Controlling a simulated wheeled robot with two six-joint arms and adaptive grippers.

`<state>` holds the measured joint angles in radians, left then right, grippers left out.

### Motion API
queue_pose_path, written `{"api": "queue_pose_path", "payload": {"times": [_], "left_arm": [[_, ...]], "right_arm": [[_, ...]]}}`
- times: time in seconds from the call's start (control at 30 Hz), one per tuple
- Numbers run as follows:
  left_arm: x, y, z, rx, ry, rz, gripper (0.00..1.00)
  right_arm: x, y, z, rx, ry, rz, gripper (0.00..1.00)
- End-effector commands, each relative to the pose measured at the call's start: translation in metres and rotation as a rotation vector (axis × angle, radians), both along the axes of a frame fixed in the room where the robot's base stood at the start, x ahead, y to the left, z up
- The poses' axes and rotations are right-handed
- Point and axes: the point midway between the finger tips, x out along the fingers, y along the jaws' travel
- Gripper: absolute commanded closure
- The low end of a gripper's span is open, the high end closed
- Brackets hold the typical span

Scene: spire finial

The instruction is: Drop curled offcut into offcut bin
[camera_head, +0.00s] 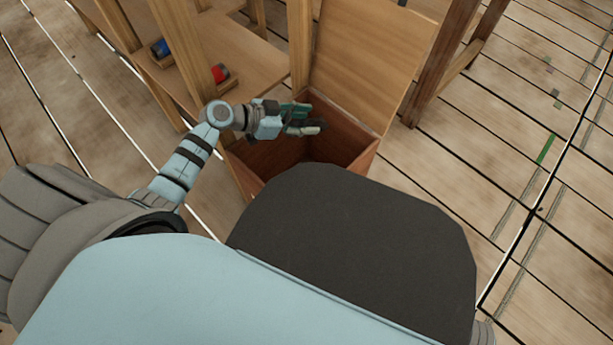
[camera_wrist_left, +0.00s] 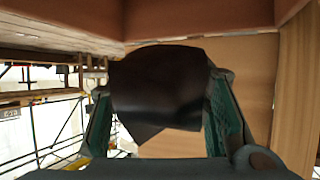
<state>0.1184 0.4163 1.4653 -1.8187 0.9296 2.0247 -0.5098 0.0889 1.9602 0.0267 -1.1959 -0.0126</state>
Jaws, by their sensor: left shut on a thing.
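The curled offcut (camera_wrist_left: 160,88) is a dark brown, rolled piece with a pointed lower corner, held between the green fingers in the left wrist view. In the head view it is small and dark (camera_head: 318,124) at the gripper's tip. My left gripper (camera_head: 308,121) is shut on it, over the opening of the offcut bin. The bin (camera_head: 352,150) is a reddish-brown wooden box with its lid (camera_head: 370,60) raised at the back. My body hides the bin's front and part of its inside. My right gripper is not in view.
A wooden shelf unit (camera_head: 225,50) stands left of the bin, with a blue can (camera_head: 161,49) and a red can (camera_head: 220,73) on it. A wooden post (camera_head: 450,60) stands to the right. Plank floor (camera_head: 520,150) lies open at right.

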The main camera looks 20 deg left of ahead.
Motion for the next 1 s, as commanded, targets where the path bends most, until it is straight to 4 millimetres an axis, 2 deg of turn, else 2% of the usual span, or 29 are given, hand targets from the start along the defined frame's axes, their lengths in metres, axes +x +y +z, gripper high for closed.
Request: {"api": "queue_pose_path", "payload": {"times": [0.03,0.17,0.53,0.63,0.9,1.0], "left_arm": [[0.0,0.0,0.0,-0.001,-0.001,0.0,0.52],[0.0,0.0,0.0,-0.001,-0.001,0.0,0.33],[-0.004,0.005,0.003,0.002,-0.001,0.001,0.33],[-0.016,0.017,0.011,0.005,-0.001,0.0,0.33],[-0.064,0.06,0.046,0.006,0.004,-0.002,0.33],[-0.073,0.07,0.054,0.004,0.002,-0.002,0.33]], "right_arm": [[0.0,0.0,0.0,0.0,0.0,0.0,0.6],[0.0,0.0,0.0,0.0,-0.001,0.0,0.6],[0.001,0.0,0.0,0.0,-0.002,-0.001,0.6],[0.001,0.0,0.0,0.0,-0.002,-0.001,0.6],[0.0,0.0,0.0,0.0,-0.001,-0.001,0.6],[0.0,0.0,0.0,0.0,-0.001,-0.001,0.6]]}}
